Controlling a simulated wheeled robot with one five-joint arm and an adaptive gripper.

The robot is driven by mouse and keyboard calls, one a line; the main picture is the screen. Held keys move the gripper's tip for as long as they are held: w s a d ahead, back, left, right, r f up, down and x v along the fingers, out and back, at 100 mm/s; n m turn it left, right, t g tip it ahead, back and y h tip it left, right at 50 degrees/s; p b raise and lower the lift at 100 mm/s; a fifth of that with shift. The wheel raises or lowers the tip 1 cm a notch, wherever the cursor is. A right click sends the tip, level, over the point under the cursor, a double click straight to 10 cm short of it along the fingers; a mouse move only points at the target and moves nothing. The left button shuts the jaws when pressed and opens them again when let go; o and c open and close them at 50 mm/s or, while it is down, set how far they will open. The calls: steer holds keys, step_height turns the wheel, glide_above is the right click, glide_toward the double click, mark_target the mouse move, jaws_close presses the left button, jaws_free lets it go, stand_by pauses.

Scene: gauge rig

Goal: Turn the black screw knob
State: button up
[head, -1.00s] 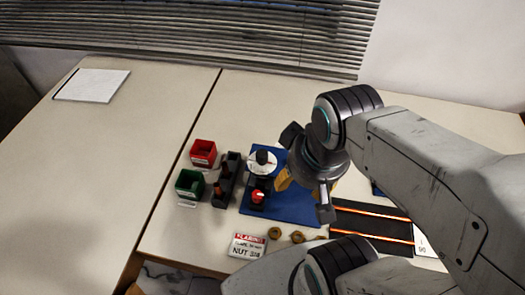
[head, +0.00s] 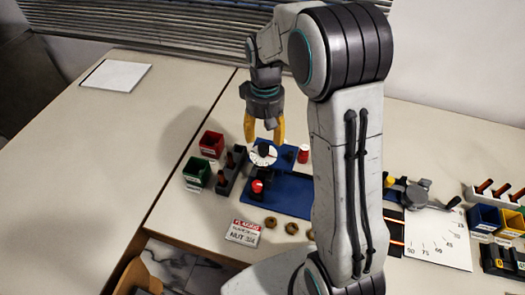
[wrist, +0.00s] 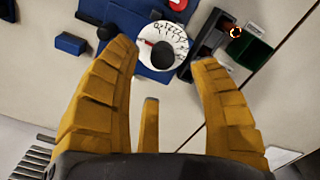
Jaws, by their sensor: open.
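The black screw knob (head: 263,149) stands up from a white round dial on the blue base plate (head: 292,191). In the wrist view the knob (wrist: 163,55) sits at the centre of the dial (wrist: 150,36), which carries dark marks and a red line. My gripper (head: 264,141) is open, with yellow fingers pointing down at the dial and knob in the head view. In the wrist view my gripper (wrist: 165,50) has its fingers spread to either side of the knob, with nothing held. I cannot tell the exact height gap.
A black tool holder (head: 229,171), red bin (head: 211,144) and green bin (head: 197,171) are to the left. Brass nuts (head: 271,222) lie in front. The left table is mostly clear.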

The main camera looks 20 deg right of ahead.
mark_target(264, 146)
steer(key=shift+w+a+r, duration=0.1)
steer(key=shift+w+r, duration=0.4)
steer(key=shift+r, duration=0.05)
steer(key=shift+s+f+n, duration=0.15)
steer(key=shift+s+n, duration=0.05)
steer(key=shift+n, duration=0.1)
steer(key=shift+f, duration=3.6)
steer(key=shift+o, duration=0.2)
jaws_close()
